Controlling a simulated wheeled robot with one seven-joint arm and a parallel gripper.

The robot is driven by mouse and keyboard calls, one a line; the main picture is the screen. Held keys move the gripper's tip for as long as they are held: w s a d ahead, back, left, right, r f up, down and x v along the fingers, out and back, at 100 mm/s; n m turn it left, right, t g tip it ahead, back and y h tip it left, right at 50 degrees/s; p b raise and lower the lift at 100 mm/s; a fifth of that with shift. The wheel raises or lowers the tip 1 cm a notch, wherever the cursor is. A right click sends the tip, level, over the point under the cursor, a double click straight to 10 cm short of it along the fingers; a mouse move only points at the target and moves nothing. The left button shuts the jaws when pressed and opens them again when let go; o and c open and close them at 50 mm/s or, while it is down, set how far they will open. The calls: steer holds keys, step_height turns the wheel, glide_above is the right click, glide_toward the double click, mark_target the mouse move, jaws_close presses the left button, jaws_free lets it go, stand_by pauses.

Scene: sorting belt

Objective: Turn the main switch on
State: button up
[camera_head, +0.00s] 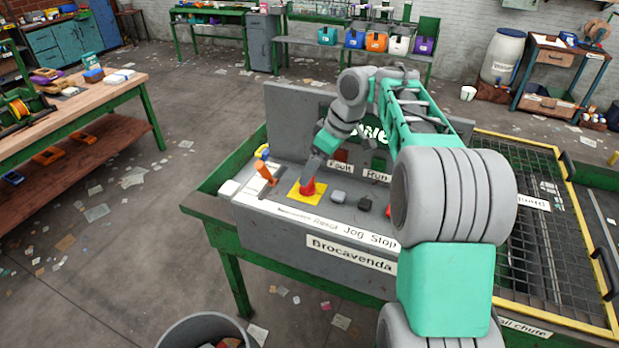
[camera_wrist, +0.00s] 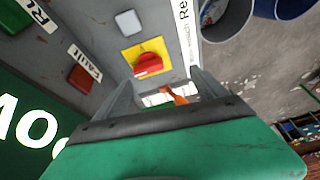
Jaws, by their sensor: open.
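On the grey control panel are an orange-handled lever (camera_head: 265,171) and a red rotary knob (camera_head: 308,190) on a yellow plate (camera_head: 294,197). I cannot read a main switch label on either. The lever stands up, tilted. In the wrist view, the red knob (camera_wrist: 148,64) sits on its yellow plate (camera_wrist: 130,52), just beyond the fingertips. The orange lever (camera_wrist: 176,96) shows lower, between the fingers and partly hidden. My gripper (camera_wrist: 160,82) is open and empty. In the head view, my gripper (camera_head: 313,170) is right above the red knob; contact cannot be told.
Right of the knob are a grey button (camera_head: 338,196), a dark button (camera_head: 365,204) and a red button partly hidden by my arm. A yellow-framed mesh (camera_head: 545,230) lies right. A bin (camera_head: 205,328) stands in front.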

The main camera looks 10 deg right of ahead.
steer(key=shift+n, duration=0.7)
steer(key=w+f, duration=0.1)
steer(key=f, duration=0.1)
steer(key=w+f, duration=0.1)
steer(key=f, duration=0.2)
steer(key=w+a+f, duration=0.1)
steer(key=w+f, duration=0.1)
steer(key=shift+f, duration=0.2)
steer(key=shift+s, duration=0.1)
steer(key=c, duration=1.4)
